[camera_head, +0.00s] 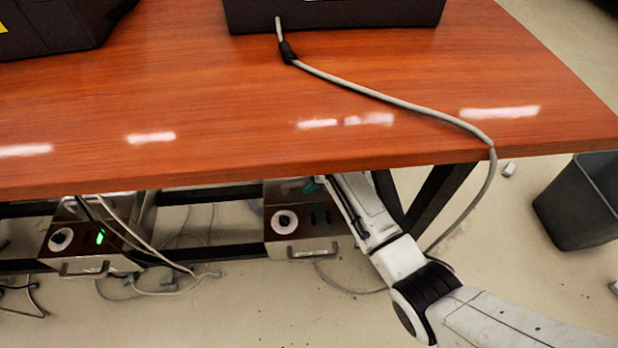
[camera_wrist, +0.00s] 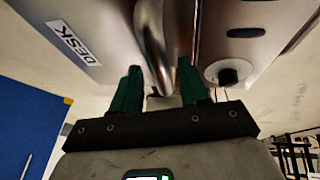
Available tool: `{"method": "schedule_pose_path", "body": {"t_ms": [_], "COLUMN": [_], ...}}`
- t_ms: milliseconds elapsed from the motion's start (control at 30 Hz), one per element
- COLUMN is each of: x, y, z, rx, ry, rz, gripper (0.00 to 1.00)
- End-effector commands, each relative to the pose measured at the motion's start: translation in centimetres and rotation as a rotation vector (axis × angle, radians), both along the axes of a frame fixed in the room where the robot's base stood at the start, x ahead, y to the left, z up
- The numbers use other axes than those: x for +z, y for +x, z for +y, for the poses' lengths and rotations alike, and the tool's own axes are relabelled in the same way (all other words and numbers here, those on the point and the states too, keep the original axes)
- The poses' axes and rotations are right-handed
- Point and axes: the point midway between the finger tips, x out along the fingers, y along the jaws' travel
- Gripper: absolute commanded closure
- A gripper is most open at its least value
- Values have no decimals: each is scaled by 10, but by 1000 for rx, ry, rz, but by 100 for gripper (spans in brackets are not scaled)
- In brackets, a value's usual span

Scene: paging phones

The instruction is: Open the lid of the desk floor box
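In the wrist view, a metal panel with a "DESK" label (camera_wrist: 74,42) carries a curved bar handle (camera_wrist: 152,35). My gripper (camera_head: 312,186) is at the back of the box, partly hidden by the table edge. In the wrist view, the green fingers of my gripper (camera_wrist: 158,85) stand apart on either side of the handle's lower end. A firm hold is not visible.
The wooden table (camera_head: 200,90) overhangs the box and my forearm. A second floor box (camera_head: 88,238) with a green light stands at left. A grey cable (camera_head: 390,98) hangs over the table edge near my arm. A dark bin (camera_head: 575,215) stands right.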

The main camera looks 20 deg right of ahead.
Motion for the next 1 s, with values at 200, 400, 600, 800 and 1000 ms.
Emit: {"method": "schedule_pose_path", "body": {"t_ms": [200,400,600,800,1000], "x": [0,0,0,0,6], "y": [0,0,0,0,0], "z": [0,0,0,0,-8], "rx": [0,0,0,0,-1], "ry": [0,0,0,0,6], "rz": [0,0,0,0,22], "gripper": [77,96,100,100,100]}}
